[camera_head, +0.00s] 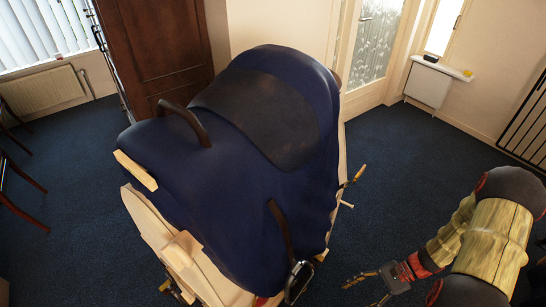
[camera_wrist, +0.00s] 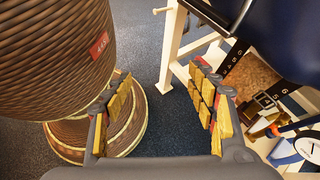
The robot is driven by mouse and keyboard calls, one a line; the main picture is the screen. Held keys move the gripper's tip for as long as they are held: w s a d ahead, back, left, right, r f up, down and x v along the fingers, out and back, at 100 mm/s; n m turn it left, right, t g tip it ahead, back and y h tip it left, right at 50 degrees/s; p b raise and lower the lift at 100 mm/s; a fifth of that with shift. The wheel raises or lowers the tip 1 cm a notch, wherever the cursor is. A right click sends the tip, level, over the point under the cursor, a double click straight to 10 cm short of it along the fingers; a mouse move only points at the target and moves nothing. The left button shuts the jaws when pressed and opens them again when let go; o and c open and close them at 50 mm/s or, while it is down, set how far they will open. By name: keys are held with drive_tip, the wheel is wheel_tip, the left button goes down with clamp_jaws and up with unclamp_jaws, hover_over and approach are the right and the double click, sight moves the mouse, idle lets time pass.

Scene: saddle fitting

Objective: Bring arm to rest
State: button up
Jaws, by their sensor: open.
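My gripper (camera_head: 361,292) is low at the right of the saddle in the head view, with its fingers spread. A large dark blue saddle (camera_head: 240,215) with a darker seat sits on a pale wooden stand (camera_head: 200,268). The saddle's dark blue side (camera_wrist: 290,30) also shows at the upper right of the wrist view. The gripper is apart from both saddle and stand. My arm is bent at the lower right of the head view.
In the wrist view the stand's pale frame (camera_wrist: 174,45) rises close to the right finger. A dark stirrup (camera_head: 298,282) hangs at the saddle's near side. Blue carpet (camera_head: 400,150) is clear towards the back right.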

drive_tip(key=s+a+r+n+t+h, duration=0.1)
drive_tip(key=a+r+n+t+h, duration=0.1)
drive_tip(key=r, duration=1.2)
drive_tip(key=s+a+r+n+t+h, duration=0.2)
drive_tip(key=r+n+h, duration=0.3)
drive_tip(key=r, duration=0.9)
drive_tip(key=s+a+r+n+t+h+p, duration=0.1)
drive_tip(key=a+r+n+t+h, duration=0.3)
drive_tip(key=r, duration=1)
drive_tip(key=n, duration=0.3)
drive_tip(key=shift+s, duration=0.2)
drive_tip(key=shift+a, duration=0.1)
